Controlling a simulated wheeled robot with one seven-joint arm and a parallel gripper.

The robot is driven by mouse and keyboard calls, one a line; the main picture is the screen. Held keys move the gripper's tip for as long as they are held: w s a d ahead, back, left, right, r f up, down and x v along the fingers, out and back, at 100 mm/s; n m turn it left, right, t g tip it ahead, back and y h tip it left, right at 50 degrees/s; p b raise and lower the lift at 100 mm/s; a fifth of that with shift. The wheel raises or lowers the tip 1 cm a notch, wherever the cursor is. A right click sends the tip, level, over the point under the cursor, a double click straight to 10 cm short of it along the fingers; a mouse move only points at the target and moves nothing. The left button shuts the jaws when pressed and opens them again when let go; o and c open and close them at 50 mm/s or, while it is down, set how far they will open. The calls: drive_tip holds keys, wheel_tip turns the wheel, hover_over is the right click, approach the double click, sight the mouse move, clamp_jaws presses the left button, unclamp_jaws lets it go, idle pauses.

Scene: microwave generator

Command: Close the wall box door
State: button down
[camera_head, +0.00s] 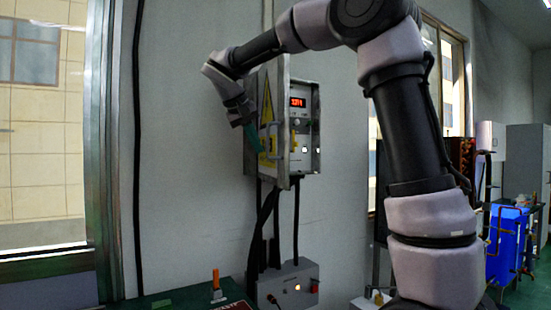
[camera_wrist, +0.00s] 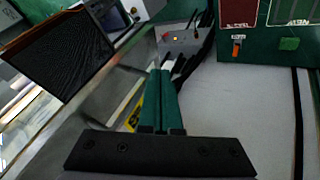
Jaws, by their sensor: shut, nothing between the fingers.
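The grey wall box (camera_head: 305,128) hangs on the wall, with a red digital display and knobs inside. Its door (camera_head: 283,125) stands partly open, swung out toward the left, with yellow warning labels and a handle on its outer face. My gripper (camera_head: 262,154) is on the outer side of the door, close to its face, with its teal fingers shut and empty. In the wrist view the shut fingers (camera_wrist: 162,78) lie beside the grey door (camera_wrist: 112,85), whose yellow label shows partly behind them. I cannot tell whether they touch it.
Black cables run down from the box to a lower grey control box (camera_head: 290,285). A green table (camera_head: 185,297) with an orange-handled switch (camera_head: 216,283) stands below left. A window frame (camera_head: 98,150) is at the left. Bare wall lies left of the door.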

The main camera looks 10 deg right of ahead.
sight(282, 169)
drive_tip(key=d+f, duration=0.1)
drive_tip(key=w+d+f, duration=0.1)
drive_tip(key=d, duration=0.1)
drive_tip(key=w+d+f, duration=0.1)
drive_tip(key=d, duration=0.1)
drive_tip(key=shift+d+f, duration=0.1)
drive_tip(key=shift+f, duration=0.25)
drive_tip(key=shift+d, duration=0.5)
drive_tip(key=shift+d, duration=0.1)
